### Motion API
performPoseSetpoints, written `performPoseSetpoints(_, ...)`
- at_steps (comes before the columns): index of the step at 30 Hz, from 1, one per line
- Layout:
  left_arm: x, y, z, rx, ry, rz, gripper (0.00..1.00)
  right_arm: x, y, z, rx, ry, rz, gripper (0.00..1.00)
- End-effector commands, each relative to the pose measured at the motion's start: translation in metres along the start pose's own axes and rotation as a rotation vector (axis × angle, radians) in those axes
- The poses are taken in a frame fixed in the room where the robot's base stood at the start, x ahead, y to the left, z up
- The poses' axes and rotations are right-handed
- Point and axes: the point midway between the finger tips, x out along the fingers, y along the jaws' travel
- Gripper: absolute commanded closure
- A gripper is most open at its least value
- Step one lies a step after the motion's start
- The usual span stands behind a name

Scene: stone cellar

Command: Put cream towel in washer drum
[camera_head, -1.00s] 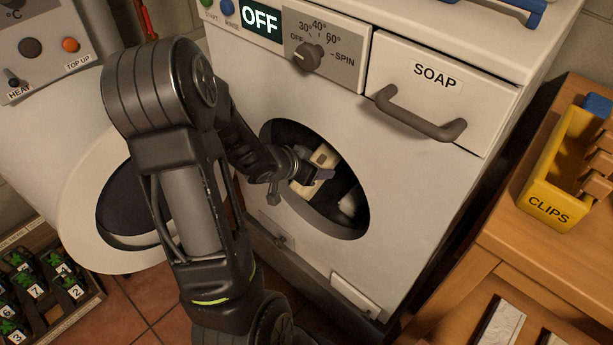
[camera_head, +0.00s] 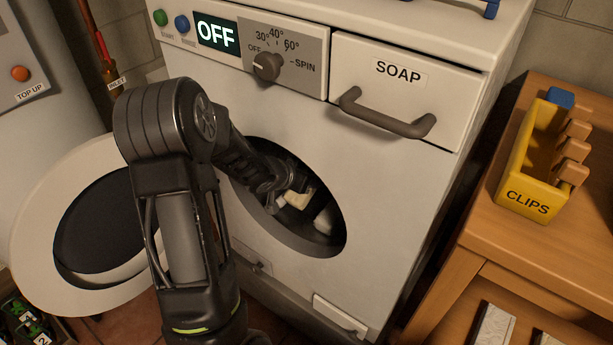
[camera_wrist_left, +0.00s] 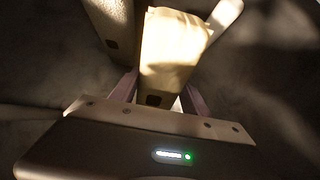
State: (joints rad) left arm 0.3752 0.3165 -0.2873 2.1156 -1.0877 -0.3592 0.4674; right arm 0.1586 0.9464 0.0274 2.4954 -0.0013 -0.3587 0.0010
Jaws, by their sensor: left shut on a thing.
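The white washer (camera_head: 375,185) has its round door (camera_head: 35,235) swung open to the left. My left arm reaches through the opening, with my left gripper (camera_head: 286,194) inside the drum (camera_head: 290,222). It is shut on the cream towel (camera_head: 299,199). In the left wrist view the folded cream towel (camera_wrist_left: 168,50) stands between the two fingers of my left gripper (camera_wrist_left: 160,88). The drum's dark grey inner wall (camera_wrist_left: 50,65) surrounds it there. My right gripper is not in view.
The washer display (camera_head: 216,36) reads OFF. A yellow clips box (camera_head: 527,195) stands on a wooden bench (camera_head: 475,225) at the right.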

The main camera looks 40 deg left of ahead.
Motion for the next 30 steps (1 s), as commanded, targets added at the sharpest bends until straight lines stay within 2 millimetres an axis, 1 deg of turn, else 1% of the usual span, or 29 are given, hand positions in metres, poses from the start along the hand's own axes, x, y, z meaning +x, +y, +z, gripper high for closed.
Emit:
performPoseSetpoints(11,0.0018,-0.0002,0.0019,0.0,0.001,0.0,0.88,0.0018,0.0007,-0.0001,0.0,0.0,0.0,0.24)
performPoseSetpoints(12,0.0018,-0.0002,0.0019,0.0,0.001,0.0,0.43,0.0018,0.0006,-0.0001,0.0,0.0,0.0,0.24)
performPoseSetpoints(18,0.0018,-0.0002,0.002,0.0,0.001,0.0,0.27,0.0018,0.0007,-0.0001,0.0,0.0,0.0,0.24)
performPoseSetpoints(21,0.0018,-0.0002,0.0021,0.0,0.001,0.0,0.2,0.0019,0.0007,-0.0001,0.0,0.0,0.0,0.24)
performPoseSetpoints(30,-0.0012,-0.0004,0.0019,-0.001,0.0,-0.001,0.2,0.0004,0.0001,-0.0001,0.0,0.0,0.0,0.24)
